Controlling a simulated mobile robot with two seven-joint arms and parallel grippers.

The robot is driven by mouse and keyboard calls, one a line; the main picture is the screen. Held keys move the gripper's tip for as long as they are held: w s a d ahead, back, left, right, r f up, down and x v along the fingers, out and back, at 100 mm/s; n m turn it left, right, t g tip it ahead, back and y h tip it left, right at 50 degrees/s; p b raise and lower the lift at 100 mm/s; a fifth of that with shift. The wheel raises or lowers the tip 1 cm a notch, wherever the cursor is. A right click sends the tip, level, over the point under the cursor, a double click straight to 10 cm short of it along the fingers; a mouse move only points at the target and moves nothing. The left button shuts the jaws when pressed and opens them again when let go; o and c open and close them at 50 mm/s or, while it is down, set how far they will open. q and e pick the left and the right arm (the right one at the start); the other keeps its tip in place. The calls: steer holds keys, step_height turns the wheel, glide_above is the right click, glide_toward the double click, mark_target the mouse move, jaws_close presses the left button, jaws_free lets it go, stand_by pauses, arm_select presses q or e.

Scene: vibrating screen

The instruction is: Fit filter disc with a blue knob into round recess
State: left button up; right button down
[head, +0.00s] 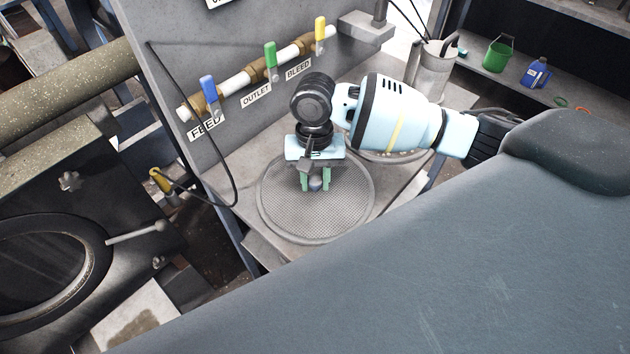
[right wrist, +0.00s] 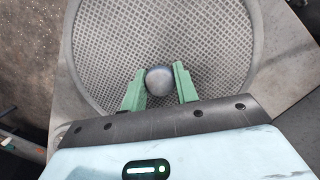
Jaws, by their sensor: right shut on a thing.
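The filter disc is a round grey mesh plate with a thin rim (head: 278,212), and fills much of the right wrist view (right wrist: 205,45). Its knob (right wrist: 159,81) is a small rounded grey-blue ball; it also shows in the head view (head: 315,183). My right gripper (head: 315,186) comes from above with its green fingers on either side of the knob and is shut on it. The disc lies over the grey bench top; I cannot tell whether it touches it. No round recess shows clearly; the disc and gripper may hide it. My left gripper is not in view.
A panel behind carries a pipe with blue (head: 209,90), green (head: 271,57) and yellow (head: 320,30) valve handles. A part-hidden round rim (head: 400,158) is behind my right gripper. A metal can (head: 432,72) stands at the back right. A black cable hangs at the left.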

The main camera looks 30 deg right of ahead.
mark_target(319, 182)
steer(key=shift+r, duration=0.55)
steer(key=r, duration=0.2)
steer(key=shift+s+d+r+p, duration=0.3)
steer(key=shift+s, duration=0.05)
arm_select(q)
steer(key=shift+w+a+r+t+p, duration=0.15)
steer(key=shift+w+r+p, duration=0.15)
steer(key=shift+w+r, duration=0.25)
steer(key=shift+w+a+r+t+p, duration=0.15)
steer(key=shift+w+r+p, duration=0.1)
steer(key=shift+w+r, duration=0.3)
arm_select(e)
steer(key=s+d+r, duration=0.1)
steer(key=s+d, duration=0.7)
steer(key=s, duration=0.4)
steer(key=shift+s+d, duration=0.2)
steer(key=shift+s, duration=0.05)
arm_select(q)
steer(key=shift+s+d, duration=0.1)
arm_select(e)
steer(key=shift+w+a+r, duration=0.1)
steer(key=shift+r, duration=0.05)
